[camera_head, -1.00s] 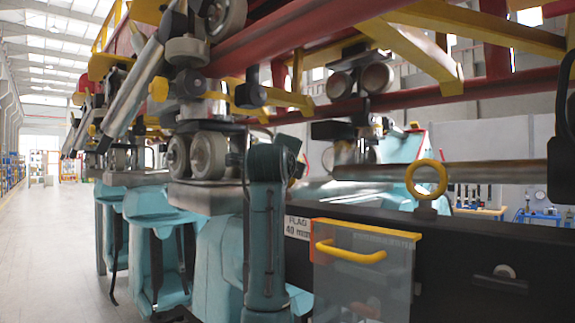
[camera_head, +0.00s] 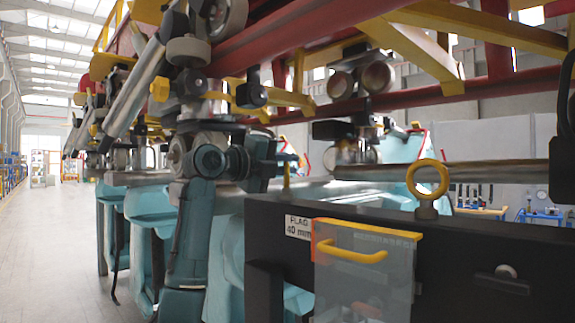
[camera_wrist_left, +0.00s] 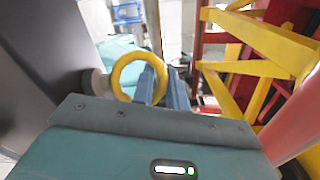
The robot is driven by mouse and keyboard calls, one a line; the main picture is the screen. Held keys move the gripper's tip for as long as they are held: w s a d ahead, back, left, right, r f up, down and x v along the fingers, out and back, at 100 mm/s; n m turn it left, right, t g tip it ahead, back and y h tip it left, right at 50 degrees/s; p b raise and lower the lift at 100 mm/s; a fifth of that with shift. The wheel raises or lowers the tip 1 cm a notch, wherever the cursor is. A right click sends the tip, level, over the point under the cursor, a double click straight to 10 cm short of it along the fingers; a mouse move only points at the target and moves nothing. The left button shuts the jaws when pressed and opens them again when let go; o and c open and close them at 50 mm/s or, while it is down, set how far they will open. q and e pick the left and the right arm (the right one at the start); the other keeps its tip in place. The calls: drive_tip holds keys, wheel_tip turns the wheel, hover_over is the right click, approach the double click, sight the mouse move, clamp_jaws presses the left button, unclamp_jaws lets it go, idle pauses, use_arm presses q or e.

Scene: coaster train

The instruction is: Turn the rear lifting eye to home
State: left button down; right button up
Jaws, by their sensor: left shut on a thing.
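A yellow ring-shaped lifting eye (camera_head: 286,178) stands on the dark beam near the "FLAG 40 mm" label, and I see it nearly edge-on. My left gripper (camera_head: 284,160) reaches it from the left and is shut on its upper part. In the left wrist view the ring (camera_wrist_left: 122,68) shows its face, with the blue-grey fingers (camera_wrist_left: 160,82) at its right side. The fingers hide part of the ring. A second yellow lifting eye (camera_head: 429,179) stands upright farther right on the same beam, face-on and untouched. My right gripper is not in view.
The dark beam (camera_head: 470,245) carries a clear panel (camera_head: 365,280) with a yellow handle (camera_head: 350,252). Red and yellow track framing (camera_head: 330,40) and wheel assemblies hang close above my left arm. The left aisle floor (camera_head: 50,240) is clear.

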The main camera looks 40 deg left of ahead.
use_arm(q)
drive_tip(key=m+g+h, duration=0.1)
drive_tip(key=m+h, duration=0.1)
drive_tip(key=m+g+h, duration=0.1)
drive_tip(key=h, duration=0.2)
drive_tip(key=m+h, duration=0.2)
drive_tip(key=h, duration=0.1)
drive_tip(key=shift+s+a+r+m+g, duration=0.2)
drive_tip(key=shift+a+m+g, duration=0.1)
drive_tip(key=shift+g, duration=0.1)
drive_tip(key=shift+m+g+h, duration=1.2)
drive_tip(key=shift+g+h, duration=0.2)
drive_tip(key=shift+h, duration=0.3)
drive_tip(key=shift+m+g+h, duration=0.5)
drive_tip(key=shift+m+g, duration=0.2)
drive_tip(key=shift+g, duration=0.1)
drive_tip(key=c, duration=1.5)
unclamp_jaws()
drive_tip(key=shift+c, duration=0.2)
drive_tip(key=shift+o, duration=0.4)
drive_tip(key=shift+w+f, duration=0.1)
drive_tip(key=shift+f, duration=0.05)
